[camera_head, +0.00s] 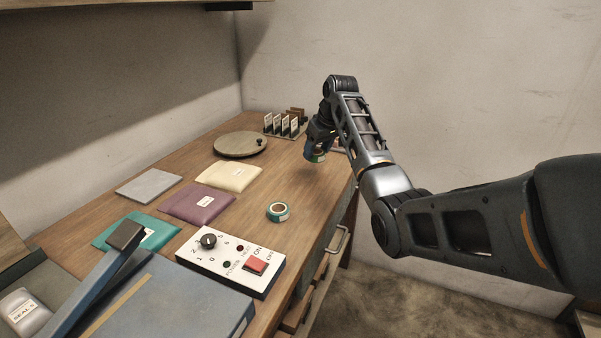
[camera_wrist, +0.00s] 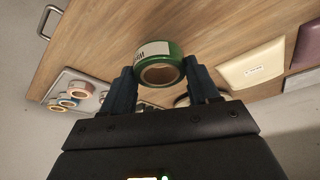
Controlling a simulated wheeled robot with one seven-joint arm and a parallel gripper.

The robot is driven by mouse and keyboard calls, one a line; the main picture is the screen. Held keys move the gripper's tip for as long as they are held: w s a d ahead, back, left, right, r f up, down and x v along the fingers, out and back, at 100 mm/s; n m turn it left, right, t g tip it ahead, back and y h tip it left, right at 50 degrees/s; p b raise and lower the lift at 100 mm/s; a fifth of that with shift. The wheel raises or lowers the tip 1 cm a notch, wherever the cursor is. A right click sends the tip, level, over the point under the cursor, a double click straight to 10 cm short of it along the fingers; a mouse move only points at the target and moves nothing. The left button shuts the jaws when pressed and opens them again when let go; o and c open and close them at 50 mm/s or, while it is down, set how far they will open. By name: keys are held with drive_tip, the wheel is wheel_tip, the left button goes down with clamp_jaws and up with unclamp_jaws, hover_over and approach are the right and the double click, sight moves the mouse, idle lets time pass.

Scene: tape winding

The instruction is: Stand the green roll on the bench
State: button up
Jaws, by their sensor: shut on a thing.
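The green roll (camera_wrist: 177,50) is a short ring with a pale label on its outside. My gripper (camera_wrist: 162,78) is shut on it, with one dark blue finger on each side. In the head view the green roll (camera_head: 318,158) shows small under my gripper (camera_head: 317,150), partly hidden by the fingers. It appears to be held above the far right part of the wooden bench (camera_head: 290,185); the exact gap is hard to tell.
A teal roll (camera_head: 278,211) lies nearer on the bench. A round turntable (camera_head: 240,144) and a card rack (camera_head: 285,125) stand behind. Pouches (camera_head: 229,176), a switch box (camera_head: 230,262) and a blue sealer (camera_head: 165,300) fill the left and front. A tray (camera_wrist: 58,84) holds several rolls.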

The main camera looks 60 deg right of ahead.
drive_tip(key=a+f, duration=0.1)
drive_tip(key=w+a+f, duration=0.1)
drive_tip(key=a, duration=0.1)
drive_tip(key=w+a, duration=0.1)
drive_tip(key=shift+a+f+p, duration=0.15)
drive_tip(key=shift+f+p, duration=0.2)
drive_tip(key=shift+f, duration=0.05)
drive_tip(key=shift+f+p, duration=0.3)
drive_tip(key=shift+f, duration=1.8)
drive_tip(key=shift+f, duration=0.1)
drive_tip(key=o, duration=1)
drive_tip(key=shift+o, duration=0.2)
drive_tip(key=v, duration=1.2)
drive_tip(key=shift+a, duration=0.15)
